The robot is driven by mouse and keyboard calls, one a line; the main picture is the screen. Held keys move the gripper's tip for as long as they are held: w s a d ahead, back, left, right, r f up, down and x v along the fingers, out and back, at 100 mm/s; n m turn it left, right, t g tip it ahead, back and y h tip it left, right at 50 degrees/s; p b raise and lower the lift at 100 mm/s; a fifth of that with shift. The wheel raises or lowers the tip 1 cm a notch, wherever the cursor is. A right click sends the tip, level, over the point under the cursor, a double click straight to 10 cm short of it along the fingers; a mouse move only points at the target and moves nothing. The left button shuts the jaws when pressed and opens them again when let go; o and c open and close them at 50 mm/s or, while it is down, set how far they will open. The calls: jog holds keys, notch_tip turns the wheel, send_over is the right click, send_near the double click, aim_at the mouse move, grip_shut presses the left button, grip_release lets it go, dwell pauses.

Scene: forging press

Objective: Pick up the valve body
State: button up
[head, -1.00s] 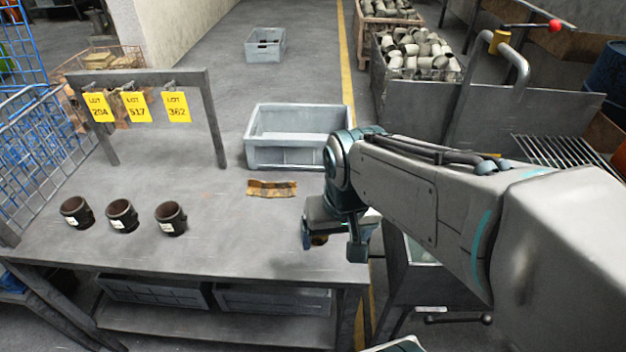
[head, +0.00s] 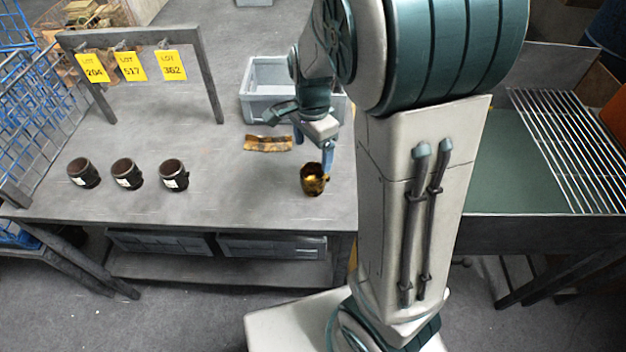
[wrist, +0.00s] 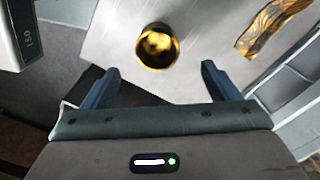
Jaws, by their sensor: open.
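A gold, cup-shaped piece, which looks like the valve body (head: 314,180), stands on the grey workbench (head: 230,205) near its front right corner. It also shows in the wrist view (wrist: 157,46), with its round opening facing the camera. My gripper (head: 312,154) is above the bench, just behind and over the gold piece. In the wrist view my gripper (wrist: 161,82) is open and empty. The gold piece lies beyond the fingertips, roughly centred between them and apart from both.
Three dark labelled cups (head: 127,174) stand in a row at the bench's left. A patterned brown strip (head: 268,143) and a grey crate (head: 268,78) lie behind my gripper. A frame with yellow lot tags (head: 131,66) stands at the back left. Bare bench separates the cups and gold piece.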

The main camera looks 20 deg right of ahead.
send_over(314, 178)
jog(key=s, duration=0.1)
jog(key=f, duration=0.5)
jog(key=shift+s+a+f, duration=0.2)
jog(key=shift+a+f, duration=0.1)
jog(key=shift+a, duration=0.1)
jog(key=shift+s+d+f+b, duration=0.1)
jog(key=shift+f+b, duration=0.1)
jog(key=shift+f, duration=1.15)
jog(key=shift+d+f+b, duration=0.1)
jog(key=shift+f+b, duration=0.1)
jog(key=shift+f, duration=1.15)
jog(key=shift+c, duration=0.3)
jog(key=c, duration=1.3)
jog(key=shift+r, duration=0.1)
